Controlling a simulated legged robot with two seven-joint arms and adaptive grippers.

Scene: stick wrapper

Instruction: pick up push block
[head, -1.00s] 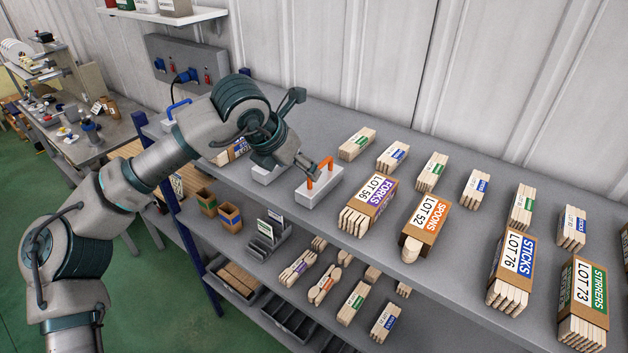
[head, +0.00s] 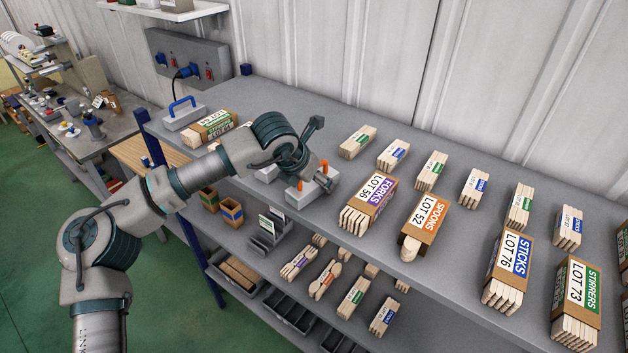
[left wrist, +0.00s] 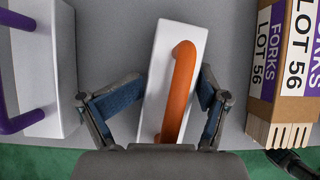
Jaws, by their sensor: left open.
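A pale grey push block (head: 300,199) with an orange handle (left wrist: 182,85) sits on the top shelf, left of the FORKS pack. My left gripper (head: 314,178) is over it and hides much of it in the head view. In the left wrist view the same block (left wrist: 162,70) lies between the open fingers of my left gripper (left wrist: 172,82), one on each side. The right finger looks very near the block; contact cannot be told. A purple-handled block (left wrist: 62,60) stands to the left. A blue-handled block (head: 183,116) is at the shelf's left end.
The FORKS pack (head: 369,203) stands close on the right, with the SPOONS pack (head: 424,222) beyond. Small stick bundles (head: 393,154) line the back. A long pack (head: 210,128) lies near the blue-handled block. A lower shelf holds more bundles and bins (head: 290,318).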

